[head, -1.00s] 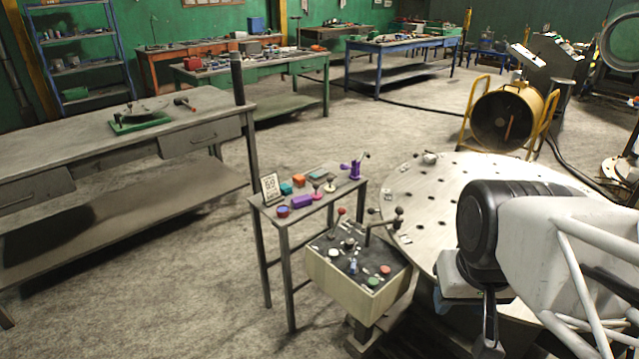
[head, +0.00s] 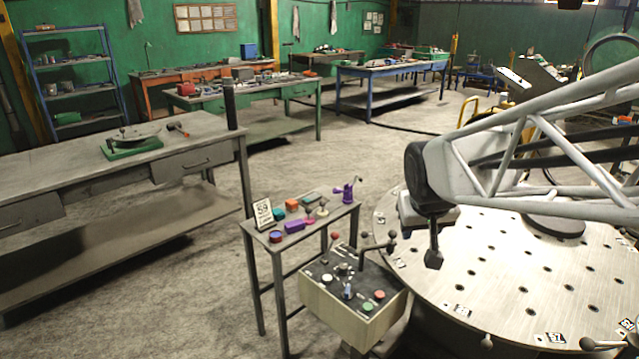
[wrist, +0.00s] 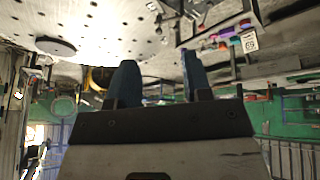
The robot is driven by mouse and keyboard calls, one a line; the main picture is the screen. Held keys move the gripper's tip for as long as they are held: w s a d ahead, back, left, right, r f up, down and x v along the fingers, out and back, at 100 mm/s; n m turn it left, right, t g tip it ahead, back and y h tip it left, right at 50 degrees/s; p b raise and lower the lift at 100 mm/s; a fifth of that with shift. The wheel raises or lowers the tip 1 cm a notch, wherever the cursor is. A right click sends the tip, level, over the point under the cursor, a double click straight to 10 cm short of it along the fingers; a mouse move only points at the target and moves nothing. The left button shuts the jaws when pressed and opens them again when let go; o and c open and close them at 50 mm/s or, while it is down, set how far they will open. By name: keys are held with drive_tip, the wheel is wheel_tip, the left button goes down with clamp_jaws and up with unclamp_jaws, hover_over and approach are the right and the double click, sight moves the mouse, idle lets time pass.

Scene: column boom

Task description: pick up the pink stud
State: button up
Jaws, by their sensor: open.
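The pink stud (head: 309,221) is small and stands on the narrow grey side table (head: 290,243), near its right front edge. It has a pink base with a greyer upper part. A pale stud (head: 322,208) stands just behind it to the right. My gripper (head: 433,260) points down over the near left part of the round perforated plate, to the right of the table and well apart from the stud. In the wrist view my gripper (wrist: 158,58) shows two dark fingers spread apart with nothing between them. The table's items are small there, and I cannot single out the pink stud.
A purple block (head: 294,226), a blue-red cylinder (head: 275,237), an orange block (head: 292,205), a number card (head: 263,214) and a purple clamp-like piece (head: 347,192) share the table. A control box (head: 345,310) with levers stands in front. The round plate (head: 490,285) lies right.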

drive_tip(key=w+a+f+n+t, duration=0.1)
drive_tip(key=w+a, duration=0.1)
drive_tip(key=w, duration=0.9)
drive_tip(key=w+a+f+n+t, duration=0.1)
drive_tip(key=w+a+f+t, duration=0.1)
drive_tip(key=w, duration=0.9)
drive_tip(key=n+t+y, duration=0.3)
drive_tip(key=y, duration=0.1)
hover_over(310, 211)
drive_tip(key=s+d, duration=0.9)
drive_tip(key=s, duration=0.4)
wheel_tip(310, 211, down, 13)
drive_tip(key=w+a+f+y, duration=0.1)
drive_tip(key=w+a+f, duration=0.1)
drive_tip(key=f, duration=0.4)
drive_tip(key=w+a+f+n+y, duration=0.1)
drive_tip(key=w+a+f, duration=0.2)
drive_tip(key=w+f, duration=0.2)
drive_tip(key=w+a+f+n+y, duration=0.1)
drive_tip(key=w+a+f, duration=0.2)
drive_tip(key=f, duration=0.4)
drive_tip(key=shift+w, duration=0.25)
drive_tip(key=shift+d+f, duration=0.3)
drive_tip(key=shift+f, duration=0.1)
drive_tip(key=shift+w+a, duration=0.1)
drive_tip(key=shift+w, duration=0.05)
drive_tip(key=shift+x, duration=2.3)
